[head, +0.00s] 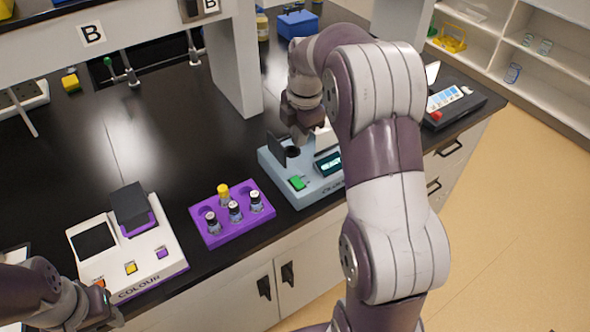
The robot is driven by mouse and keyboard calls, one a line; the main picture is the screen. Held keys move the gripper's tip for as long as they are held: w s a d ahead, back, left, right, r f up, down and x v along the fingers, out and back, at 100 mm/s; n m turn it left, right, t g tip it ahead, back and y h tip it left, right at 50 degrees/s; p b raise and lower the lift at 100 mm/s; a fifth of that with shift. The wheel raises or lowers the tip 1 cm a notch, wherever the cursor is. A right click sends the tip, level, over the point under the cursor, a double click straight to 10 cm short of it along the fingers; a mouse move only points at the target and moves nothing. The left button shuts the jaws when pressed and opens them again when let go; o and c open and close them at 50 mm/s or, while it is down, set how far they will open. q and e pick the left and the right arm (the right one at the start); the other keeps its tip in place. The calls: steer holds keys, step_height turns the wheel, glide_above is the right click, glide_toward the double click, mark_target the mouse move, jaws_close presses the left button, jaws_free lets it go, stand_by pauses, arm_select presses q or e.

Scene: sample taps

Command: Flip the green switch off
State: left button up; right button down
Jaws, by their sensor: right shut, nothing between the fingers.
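The green switch (297,183) sits on the front left of a pale blue-grey instrument (309,193) with a small lit display (328,164). Whether the switch is on or off is too small to tell. My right gripper (301,136) is shut and empty. It points down over the back of this instrument, behind the green switch and apart from it. My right forearm hides the instrument's right side. My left gripper (104,309) is at the lower left corner, in front of the white colour instrument. Its fingers are too unclear to tell open from shut.
A purple rack (233,230) with several small vials stands left of the blue-grey instrument. The white "COLOUR" instrument (167,244) stands further left. A white shelf post (235,75) rises behind. A dark device (455,103) lies at the right. The black bench is clear at centre left.

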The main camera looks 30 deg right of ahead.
glide_toward(294, 179)
steer(key=f, duration=0.6)
steer(key=shift+w+f+p, duration=0.25)
steer(key=shift+w+p, duration=0.1)
steer(key=shift+f, duration=0.15)
